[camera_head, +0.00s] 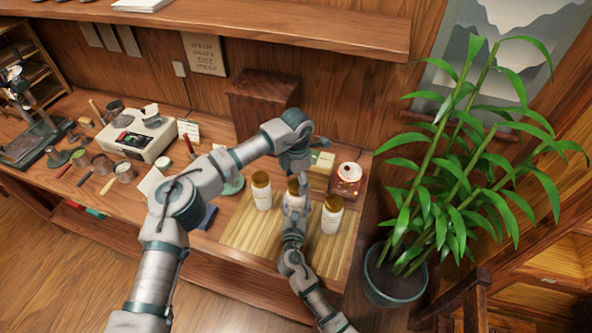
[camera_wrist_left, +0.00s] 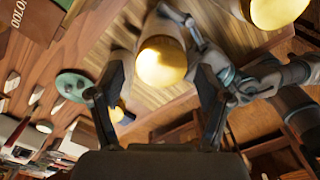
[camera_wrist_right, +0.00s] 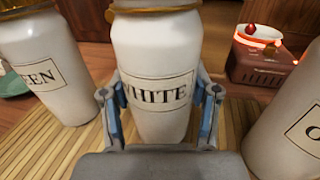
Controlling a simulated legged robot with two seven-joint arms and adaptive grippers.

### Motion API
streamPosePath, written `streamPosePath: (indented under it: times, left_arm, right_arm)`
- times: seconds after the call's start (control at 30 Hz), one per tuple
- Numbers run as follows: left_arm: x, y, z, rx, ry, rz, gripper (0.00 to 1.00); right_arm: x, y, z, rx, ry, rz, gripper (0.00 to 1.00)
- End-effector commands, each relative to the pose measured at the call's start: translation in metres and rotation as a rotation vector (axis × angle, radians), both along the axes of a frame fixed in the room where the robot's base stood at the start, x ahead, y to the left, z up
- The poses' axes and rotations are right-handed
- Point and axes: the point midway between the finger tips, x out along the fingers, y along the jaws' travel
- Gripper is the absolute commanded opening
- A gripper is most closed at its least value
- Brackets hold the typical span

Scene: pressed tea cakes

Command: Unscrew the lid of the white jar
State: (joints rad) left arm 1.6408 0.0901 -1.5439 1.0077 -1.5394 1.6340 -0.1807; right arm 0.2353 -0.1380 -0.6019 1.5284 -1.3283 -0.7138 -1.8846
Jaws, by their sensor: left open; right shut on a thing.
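The white jar (camera_wrist_right: 155,80), labelled WHITE, is the middle of three white jars on a slatted mat (camera_head: 243,232). Its gold lid (camera_wrist_left: 162,62) is on it, and the jar stands upright. My right gripper (camera_wrist_right: 160,100) is shut on the jar's body, one finger on each side of the label; in the head view it is partly hidden by the arm. My left gripper (camera_head: 295,172) is above the lid, pointing down. In the left wrist view its open fingers (camera_wrist_left: 160,78) stand apart on either side of the lid; whether they touch it I cannot tell.
A jar labelled with letters ending EEN (camera_wrist_right: 55,65) stands left of the white jar, another (camera_head: 332,215) to its right. A red warmer (camera_head: 346,180) and a wooden box (camera_head: 262,98) are behind. A potted plant (camera_head: 395,285) stands right of the counter.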

Motion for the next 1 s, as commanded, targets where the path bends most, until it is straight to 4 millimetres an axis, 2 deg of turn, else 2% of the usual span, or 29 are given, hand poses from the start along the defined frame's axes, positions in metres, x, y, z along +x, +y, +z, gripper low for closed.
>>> streamPosePath:
  times: [0.13, 0.43, 0.6, 0.7, 1.0]
  left_arm:
    - [-0.0006, 0.0003, -0.0122, 0.000, 0.001, 0.001, 0.77]
    - [-0.0005, 0.0002, -0.0143, 0.000, 0.000, 0.001, 0.77]
    - [-0.0004, 0.0001, -0.0141, 0.000, 0.000, 0.001, 0.34]
    - [-0.0001, 0.0004, -0.0142, 0.000, 0.000, 0.001, 0.14]
    - [0.0005, 0.0009, -0.0144, 0.002, -0.001, 0.082, 0.14]
  right_arm:
    - [-0.0002, -0.0014, -0.0033, -0.002, 0.006, -0.003, 0.00]
    - [-0.0003, -0.0014, -0.0035, -0.002, 0.006, -0.003, 0.00]
    - [-0.0003, -0.0014, -0.0037, -0.003, 0.006, -0.003, 0.00]
    - [-0.0003, -0.0014, -0.0037, -0.003, 0.006, -0.003, 0.00]
    - [-0.0004, -0.0013, -0.0038, -0.002, 0.006, -0.003, 0.00]
